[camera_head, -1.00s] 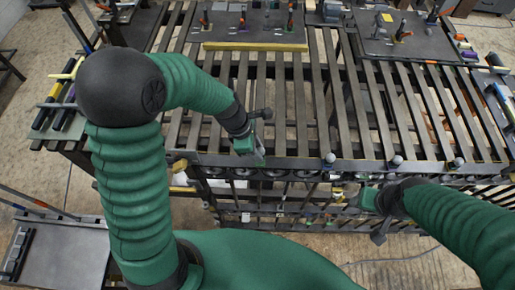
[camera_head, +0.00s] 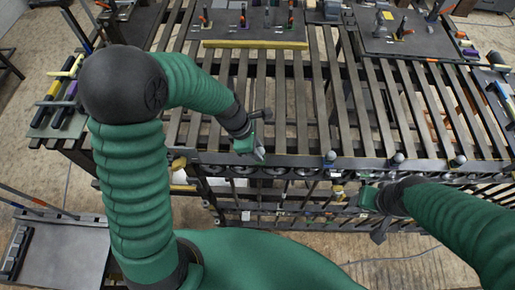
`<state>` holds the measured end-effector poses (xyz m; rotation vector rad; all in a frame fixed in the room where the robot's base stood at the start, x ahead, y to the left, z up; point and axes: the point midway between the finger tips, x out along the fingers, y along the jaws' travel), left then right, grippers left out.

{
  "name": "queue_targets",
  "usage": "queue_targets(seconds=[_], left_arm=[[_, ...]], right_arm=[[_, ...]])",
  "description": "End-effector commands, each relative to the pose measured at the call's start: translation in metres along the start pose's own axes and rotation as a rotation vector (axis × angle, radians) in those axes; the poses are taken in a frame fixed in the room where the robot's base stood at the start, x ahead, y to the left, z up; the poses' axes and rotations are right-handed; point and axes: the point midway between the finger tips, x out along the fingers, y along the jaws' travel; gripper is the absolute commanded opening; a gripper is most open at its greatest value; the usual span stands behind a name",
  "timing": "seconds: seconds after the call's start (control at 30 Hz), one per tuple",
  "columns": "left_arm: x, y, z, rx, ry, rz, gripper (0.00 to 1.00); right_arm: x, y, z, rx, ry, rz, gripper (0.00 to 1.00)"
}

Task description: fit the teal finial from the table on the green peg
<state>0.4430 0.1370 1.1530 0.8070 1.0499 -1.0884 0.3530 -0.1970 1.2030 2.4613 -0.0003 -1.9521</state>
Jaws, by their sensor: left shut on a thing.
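My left gripper (camera_head: 260,154) is low over the front rail (camera_head: 290,161) of the slatted table (camera_head: 303,100), left of the row of ball-topped posts. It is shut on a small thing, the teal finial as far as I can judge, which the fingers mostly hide. The green peg cannot be made out; whether the finial touches it cannot be told. My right gripper (camera_head: 361,197) hangs in front of the rail, below its level, and its fingers are too small to read.
Grey-blue ball-topped posts (camera_head: 330,158) (camera_head: 397,160) (camera_head: 458,161) stand along the rail right of my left gripper. A yellow bar (camera_head: 254,44) and dark boards with upright tools (camera_head: 245,22) lie at the back. The slats between are bare. Bars hang below the rail.

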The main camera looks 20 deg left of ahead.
Motion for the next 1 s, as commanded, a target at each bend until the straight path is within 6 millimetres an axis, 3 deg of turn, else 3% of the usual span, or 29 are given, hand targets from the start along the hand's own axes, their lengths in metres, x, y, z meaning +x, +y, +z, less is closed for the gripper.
queue_targets(seconds=[0.73,0.77,0.93,1.0], left_arm=[[0.011,0.0,-0.004,0.001,0.0,0.0,0.0],[0.011,0.0,-0.004,0.001,0.0,0.0,0.3],[0.011,0.0,-0.004,0.001,0.0,0.0,0.52],[0.011,0.0,-0.004,0.001,0.0,0.0,0.53]], right_arm=[[0.007,0.0,0.002,0.0,0.0,0.0,0.58],[0.007,0.0,0.002,0.0,0.0,0.0,0.58],[0.007,0.0,0.002,0.0,0.0,0.0,0.58],[0.007,0.0,0.002,0.0,0.0,0.0,0.58]])
